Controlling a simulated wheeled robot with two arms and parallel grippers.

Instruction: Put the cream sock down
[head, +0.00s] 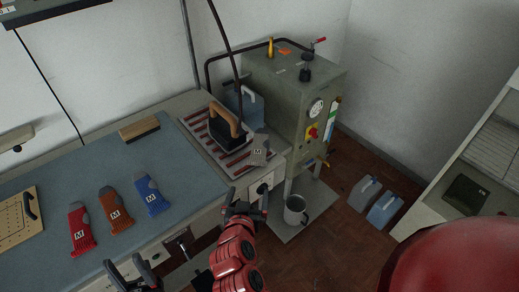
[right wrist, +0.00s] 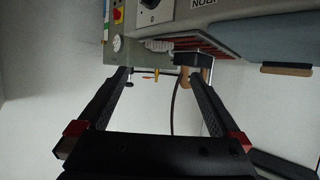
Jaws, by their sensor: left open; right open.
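The cream sock (head: 260,150), greyish with an M label, lies on the right end of the iron's rest, beside the black iron (head: 228,127). A pale ribbed part of what looks like this sock (right wrist: 158,45) shows at the rest's edge in the right wrist view. My right gripper (head: 245,197) is open and empty, apart from the sock, in front of the table edge and lower in the picture. Its two fingers (right wrist: 157,78) are spread with nothing between them. My left gripper (head: 125,265) is open and empty by the table's front edge at the lower left.
Red (head: 80,230), orange (head: 115,208) and blue (head: 151,195) socks lie on the blue-grey mat (head: 60,178). A wooden brush (head: 139,130) lies behind them. A grey-green boiler (head: 295,95) stands right of the iron, with a mug (head: 295,209) below. Two jugs (head: 384,207) stand on the floor.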

